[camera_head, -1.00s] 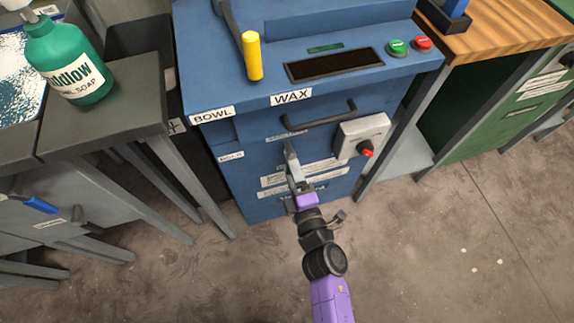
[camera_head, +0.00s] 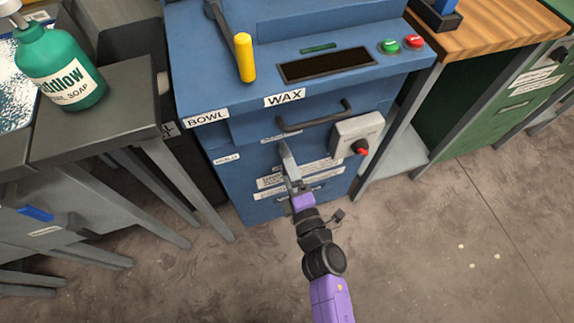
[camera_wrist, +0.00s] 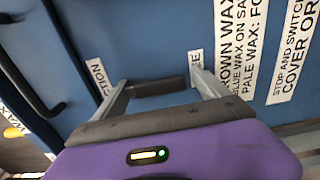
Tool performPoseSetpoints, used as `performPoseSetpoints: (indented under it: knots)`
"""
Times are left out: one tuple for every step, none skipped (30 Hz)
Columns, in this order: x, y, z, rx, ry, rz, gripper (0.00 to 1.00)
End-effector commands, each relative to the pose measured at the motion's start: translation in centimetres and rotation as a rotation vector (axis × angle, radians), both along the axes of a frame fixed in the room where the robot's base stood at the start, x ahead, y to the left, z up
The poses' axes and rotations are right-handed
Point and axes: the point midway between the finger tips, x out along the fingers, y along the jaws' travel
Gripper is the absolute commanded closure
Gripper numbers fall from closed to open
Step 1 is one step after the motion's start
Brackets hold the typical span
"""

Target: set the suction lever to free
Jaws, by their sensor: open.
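In the wrist view a short dark bar (camera_wrist: 158,87), which looks like the suction lever, crosses the gap between the fingers of my gripper (camera_wrist: 159,77). A finger is close to each end of it; I cannot tell whether they touch. A partly hidden label ending in "CTION" (camera_wrist: 97,75) is beside one finger, and a label ending in "E" (camera_wrist: 194,60) is partly behind the other. In the head view my open gripper (camera_head: 289,166) is at the front of the blue machine (camera_head: 247,195), below its drawer handle. The lever cannot be made out there.
The black drawer handle (camera_head: 314,117) and a grey switch box (camera_head: 357,135) with a red knob are close to my gripper. A yellow-handled lever (camera_head: 244,57) stands on top. A grey table (camera_head: 110,115) with a green soap bottle (camera_head: 62,70) is at left.

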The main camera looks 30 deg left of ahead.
Motion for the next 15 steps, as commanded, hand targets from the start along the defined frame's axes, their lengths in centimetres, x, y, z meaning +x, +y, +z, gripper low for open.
performPoseSetpoints:
  knots:
    - [0.0,0.0,0.0,0.001,0.001,0.000,0.15]
    - [0.0,-0.1,0.0,0.001,0.001,0.000,0.15]
    - [-0.1,-0.2,0.0,0.001,0.001,-0.001,0.15]
    - [-0.2,-0.3,0.0,0.001,0.001,-0.001,0.15]
    - [-0.4,-0.5,0.1,0.001,0.002,-0.001,0.15]
    - [-0.7,-0.9,0.0,0.000,0.003,-0.002,0.15]
    - [-0.9,-1.2,0.0,-0.001,0.003,-0.002,0.15]
    - [-1.2,-1.5,0.1,0.000,0.003,-0.002,0.15]
    - [-1.7,-2.1,0.1,0.000,0.003,-0.002,0.15]
    - [-2.0,-2.5,0.1,-0.001,0.003,-0.002,0.15]
    - [-2.3,-2.9,0.1,0.000,0.003,-0.002,0.15]
    - [-2.8,-3.4,0.0,-0.002,0.003,-0.002,0.15]
    - [-3.1,-3.7,0.1,-0.002,0.003,-0.002,0.15]
    - [-3.4,-4.1,0.1,-0.002,0.003,-0.002,0.15]
    - [-3.8,-4.5,0.0,-0.001,0.002,-0.001,0.15]
